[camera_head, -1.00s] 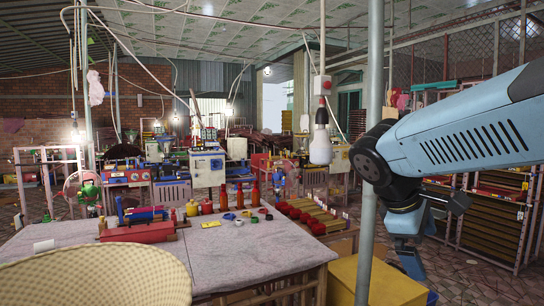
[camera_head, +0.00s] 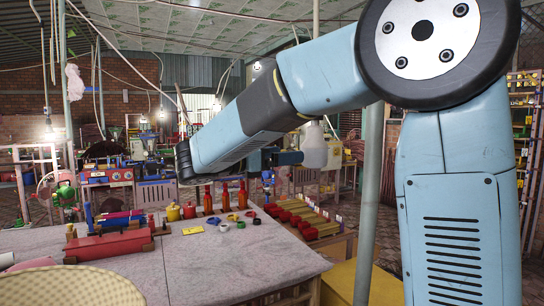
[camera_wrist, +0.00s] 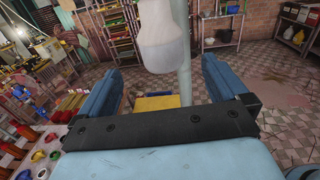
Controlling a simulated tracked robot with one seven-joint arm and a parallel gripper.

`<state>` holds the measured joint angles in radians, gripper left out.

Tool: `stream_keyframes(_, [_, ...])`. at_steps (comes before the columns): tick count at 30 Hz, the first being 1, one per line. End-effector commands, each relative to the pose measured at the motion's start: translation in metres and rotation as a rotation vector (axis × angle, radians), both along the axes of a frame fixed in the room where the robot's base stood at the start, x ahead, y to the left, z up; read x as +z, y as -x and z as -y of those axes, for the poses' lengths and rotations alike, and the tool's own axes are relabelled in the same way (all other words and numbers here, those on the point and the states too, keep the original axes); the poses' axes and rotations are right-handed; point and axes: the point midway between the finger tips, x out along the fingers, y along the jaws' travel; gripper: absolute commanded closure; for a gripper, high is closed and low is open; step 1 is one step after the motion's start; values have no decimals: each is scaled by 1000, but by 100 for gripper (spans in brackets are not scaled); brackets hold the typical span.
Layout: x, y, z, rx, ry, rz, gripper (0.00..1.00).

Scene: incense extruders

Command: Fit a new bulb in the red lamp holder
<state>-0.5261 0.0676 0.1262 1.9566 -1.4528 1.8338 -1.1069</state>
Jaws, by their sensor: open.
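A white bulb (camera_head: 315,148) hangs in the air above the workshop floor, partly hidden behind my arm in the head view. It shows large in the wrist view (camera_wrist: 164,45), where its rounded lower end is between the two blue fingers of my gripper (camera_wrist: 163,66). The fingers are spread wide, with gaps on both sides of the bulb, and neither seems to touch it. In the head view a blue part of my gripper (camera_head: 288,158) shows just left of the bulb. The red lamp holder is hidden behind my arm in the head view and out of the wrist view.
A grey pole (camera_head: 368,205) stands right of the bulb. A cloth-covered table (camera_head: 230,265) at front left bears red bottles (camera_head: 225,197) and coloured rings. A rack of red-ended extruders (camera_head: 300,222) stands below the bulb, with a yellow box (camera_head: 345,283) nearby.

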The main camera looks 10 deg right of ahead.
Motion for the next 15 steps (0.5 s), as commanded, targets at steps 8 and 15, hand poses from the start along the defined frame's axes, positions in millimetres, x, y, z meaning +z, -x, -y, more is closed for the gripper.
stream_keyframes(8, [0,-9,19,26,-2,1,0])
stream_keyframes(15, [0,-24,52,30,-3,1,0])
